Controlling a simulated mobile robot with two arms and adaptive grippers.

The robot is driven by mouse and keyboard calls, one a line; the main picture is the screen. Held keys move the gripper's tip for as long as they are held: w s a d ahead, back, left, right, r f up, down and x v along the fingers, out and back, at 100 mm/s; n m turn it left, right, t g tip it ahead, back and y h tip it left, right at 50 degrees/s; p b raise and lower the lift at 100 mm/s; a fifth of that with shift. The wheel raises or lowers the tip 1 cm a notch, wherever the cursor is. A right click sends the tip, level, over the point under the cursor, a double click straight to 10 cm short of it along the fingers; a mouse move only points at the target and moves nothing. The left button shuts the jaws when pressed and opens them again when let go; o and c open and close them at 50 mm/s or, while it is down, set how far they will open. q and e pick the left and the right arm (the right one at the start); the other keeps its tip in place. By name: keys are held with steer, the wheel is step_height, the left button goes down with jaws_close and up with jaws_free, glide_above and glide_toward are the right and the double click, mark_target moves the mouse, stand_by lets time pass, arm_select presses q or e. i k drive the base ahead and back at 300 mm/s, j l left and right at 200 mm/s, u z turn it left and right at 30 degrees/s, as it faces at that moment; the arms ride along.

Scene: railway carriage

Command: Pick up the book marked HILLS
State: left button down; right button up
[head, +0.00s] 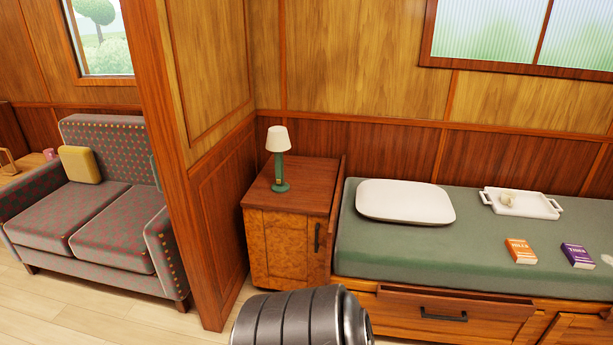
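The orange book marked HILLS (520,251) lies flat on the green mattress of the bunk (390,250), near its front edge at the right of the head view. A purple book (578,256) lies to its right, a small gap apart. Part of my own arm shows at the bottom middle, well to the left of the orange book and nearer to me. Neither gripper is in view.
A white tray (539,212) holding a small pale item lies behind the books, and a white pillow (405,202) lies to their left. A wooden cabinet (290,213) bears a green lamp (280,160). A drawer (440,308) under the bunk appears partly open. A partition (190,160) separates a sofa (100,210).

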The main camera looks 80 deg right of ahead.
mark_target(521, 252)
steer(key=z, duration=4.1)
steer(key=i+l+u, duration=0.4)
steer(key=i+l, duration=0.3)
steer(key=i, duration=0.15)
steer(key=i+l+u, duration=0.4)
steer(key=i+l, duration=0.4)
steer(key=l, duration=0.2)
